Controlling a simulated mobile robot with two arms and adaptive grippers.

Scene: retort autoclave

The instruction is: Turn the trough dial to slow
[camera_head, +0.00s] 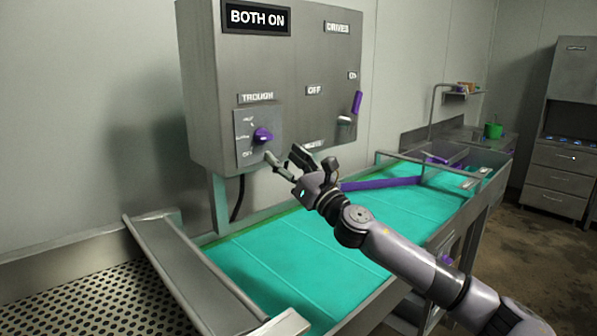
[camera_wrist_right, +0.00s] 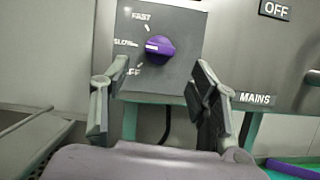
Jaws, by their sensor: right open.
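The trough dial (camera_head: 263,134) is a purple knob on a grey plate under the TROUGH label of the control box. In the right wrist view the dial (camera_wrist_right: 160,49) has FAST above left, SLOW at left and OFF below left. A white mark on the knob's left side faces the SLOW label. My right gripper (camera_head: 284,156) is just below and in front of the dial, with its fingers apart and empty. In the wrist view the fingertips (camera_wrist_right: 159,75) stand either side below the knob, apparently not touching it. My left gripper is out of view.
The control box (camera_head: 225,60) has a display (camera_head: 256,17) reading BOTH ON. A purple-handled drives lever (camera_head: 357,103) is to the dial's right. A green conveyor (camera_head: 290,258) with a purple bar (camera_head: 380,184) runs below. A perforated tray (camera_head: 95,305) is at left.

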